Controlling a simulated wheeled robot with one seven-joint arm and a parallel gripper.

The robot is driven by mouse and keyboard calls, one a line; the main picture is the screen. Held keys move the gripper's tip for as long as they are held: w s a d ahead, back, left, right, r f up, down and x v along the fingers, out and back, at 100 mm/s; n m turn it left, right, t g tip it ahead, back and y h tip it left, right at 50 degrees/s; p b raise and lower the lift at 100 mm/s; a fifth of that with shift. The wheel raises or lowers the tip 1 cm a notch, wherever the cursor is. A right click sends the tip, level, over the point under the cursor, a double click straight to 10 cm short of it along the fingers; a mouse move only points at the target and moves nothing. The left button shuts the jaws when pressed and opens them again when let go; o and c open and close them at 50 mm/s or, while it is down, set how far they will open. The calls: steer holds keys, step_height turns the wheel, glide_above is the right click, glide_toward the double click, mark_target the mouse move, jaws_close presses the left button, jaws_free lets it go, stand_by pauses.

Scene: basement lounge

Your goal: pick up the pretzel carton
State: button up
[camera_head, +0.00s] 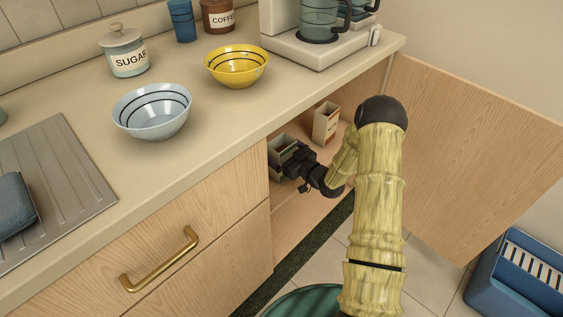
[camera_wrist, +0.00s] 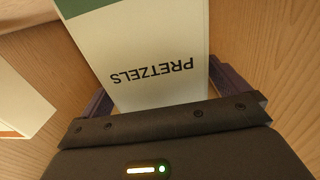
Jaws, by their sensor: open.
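The pretzel carton (camera_wrist: 155,60) is cream with a green band and the word PRETZELS, which reads upside down in the wrist view. In the head view, a greenish open-topped carton (camera_head: 281,144) in the lower cabinet, right at my gripper, appears to be it. My gripper (camera_head: 291,165) reaches into the cabinet. In the wrist view my gripper (camera_wrist: 162,88) is open, with one dark finger on each side of the carton. I cannot tell whether either finger touches it. The gripper body hides the carton's near end.
A second, cream carton (camera_head: 325,122) stands deeper in the cabinet; a pale box edge (camera_wrist: 18,100) shows left in the wrist view. The cabinet door (camera_head: 480,150) is swung open right. The counter (camera_head: 215,125) overhangs the opening and carries bowls. A blue crate (camera_head: 515,275) stands right.

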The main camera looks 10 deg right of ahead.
steer(key=shift+w, duration=0.1)
stand_by(0.4)
steer(key=c, duration=1.1)
steer(key=shift+o, duration=0.2)
steer(key=shift+r, duration=0.15)
step_height(320, 180, up, 10)
steer(key=p, duration=0.3)
